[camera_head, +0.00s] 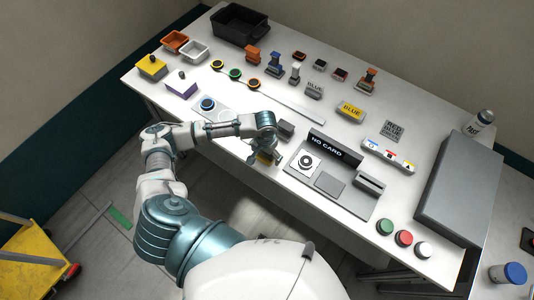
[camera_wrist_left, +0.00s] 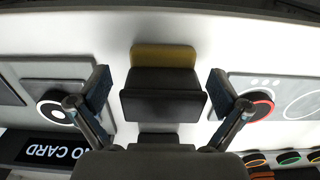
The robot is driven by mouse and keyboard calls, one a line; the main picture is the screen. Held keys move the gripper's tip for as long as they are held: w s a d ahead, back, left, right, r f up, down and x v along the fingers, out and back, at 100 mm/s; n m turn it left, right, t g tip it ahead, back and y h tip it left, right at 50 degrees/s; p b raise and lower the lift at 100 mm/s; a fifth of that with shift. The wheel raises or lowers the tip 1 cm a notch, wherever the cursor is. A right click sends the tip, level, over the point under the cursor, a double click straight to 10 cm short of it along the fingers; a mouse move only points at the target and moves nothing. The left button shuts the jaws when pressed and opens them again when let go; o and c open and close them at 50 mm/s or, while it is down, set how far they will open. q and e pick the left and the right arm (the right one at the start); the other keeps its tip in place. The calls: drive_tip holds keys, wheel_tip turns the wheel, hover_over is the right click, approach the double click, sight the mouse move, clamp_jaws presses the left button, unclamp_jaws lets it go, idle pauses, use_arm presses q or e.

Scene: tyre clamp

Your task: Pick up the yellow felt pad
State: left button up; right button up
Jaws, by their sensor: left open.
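The yellow felt pad (camera_wrist_left: 163,57) shows in the left wrist view as a yellow strip at the upper middle. A dark block (camera_wrist_left: 163,95) covers its lower side; I cannot tell whether the two are joined. My left gripper (camera_wrist_left: 160,108) is open, with one finger on each side of the dark block and visible gaps between. My right gripper is not in view.
A NO CARD panel (camera_head: 335,145) with a card reader lies to the right, and a plate with a round blue-ringed dial (camera_head: 207,104) to the left. A grey block (camera_head: 286,129) stands just behind the gripper. Stamps and coloured blocks fill the back of the white table (camera_head: 190,76).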

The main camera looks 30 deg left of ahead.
use_arm(q)
drive_tip(key=shift+f, duration=0.3)
drive_tip(key=shift+a+f, duration=0.1)
drive_tip(key=shift+a, duration=0.25)
drive_tip(key=c, duration=1.2)
drive_tip(key=shift+d, duration=0.1)
drive_tip(key=shift+c, duration=0.2)
drive_tip(key=shift+d+r, duration=0.15)
drive_tip(key=shift+r, duration=0.35)
drive_tip(key=r, duration=0.2)
drive_tip(key=shift+s+d+r, duration=0.1)
drive_tip(key=shift+s+r, duration=0.15)
drive_tip(key=shift+r, duration=0.15)
drive_tip(key=s+d+r, duration=0.1)
drive_tip(key=s+d, duration=0.7)
drive_tip(key=s, duration=0.5)
drive_tip(key=shift+d+r+b, duration=0.2)
drive_tip(key=shift+b, duration=0.1)
